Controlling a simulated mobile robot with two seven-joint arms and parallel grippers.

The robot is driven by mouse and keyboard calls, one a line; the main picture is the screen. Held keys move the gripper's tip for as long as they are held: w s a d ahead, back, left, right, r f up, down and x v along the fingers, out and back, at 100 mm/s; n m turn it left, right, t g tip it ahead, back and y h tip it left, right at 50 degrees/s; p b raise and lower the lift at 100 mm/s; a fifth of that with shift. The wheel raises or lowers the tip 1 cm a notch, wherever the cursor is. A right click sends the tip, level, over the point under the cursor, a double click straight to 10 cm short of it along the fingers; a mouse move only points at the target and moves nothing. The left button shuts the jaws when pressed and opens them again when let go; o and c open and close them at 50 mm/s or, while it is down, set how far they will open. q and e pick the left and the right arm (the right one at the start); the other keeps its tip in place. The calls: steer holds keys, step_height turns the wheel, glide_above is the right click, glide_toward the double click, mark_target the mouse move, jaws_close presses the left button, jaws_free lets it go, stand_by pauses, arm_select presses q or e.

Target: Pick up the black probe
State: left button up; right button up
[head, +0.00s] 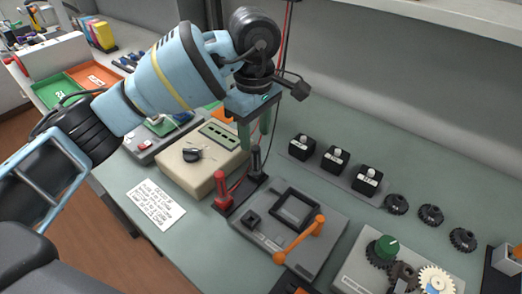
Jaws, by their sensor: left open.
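The black probe (256,161) stands upright in a dark holder (241,196) on the bench, with a thin black cable rising near it. A red probe (222,195) stands in the same holder, closer to me and to the left. My left gripper (255,134) points down above the black probe, with its green fingers open. The fingertips appear close to the probe's top; I cannot tell whether they reach around it. My left arm hides part of the bench behind. My right gripper is not in view.
A beige meter (190,170) with a dial sits left of the holder. A grey fixture (287,230) with an orange-handled lever (301,240) sits to its right. Black switch blocks (335,160) and dark gears (430,215) line the back right. A printed card (155,205) lies at front left.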

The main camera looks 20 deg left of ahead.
mark_target(256, 157)
arm_select(q)
steer(key=shift+s+f, duration=0.2)
steer(key=shift+s, duration=0.1)
steer(key=shift+w+f, duration=0.15)
steer(key=shift+f, duration=1.7)
steer(key=shift+w+f, duration=0.15)
steer(key=shift+f, duration=1.7)
steer(key=shift+c, duration=0.4)
jaws_close()
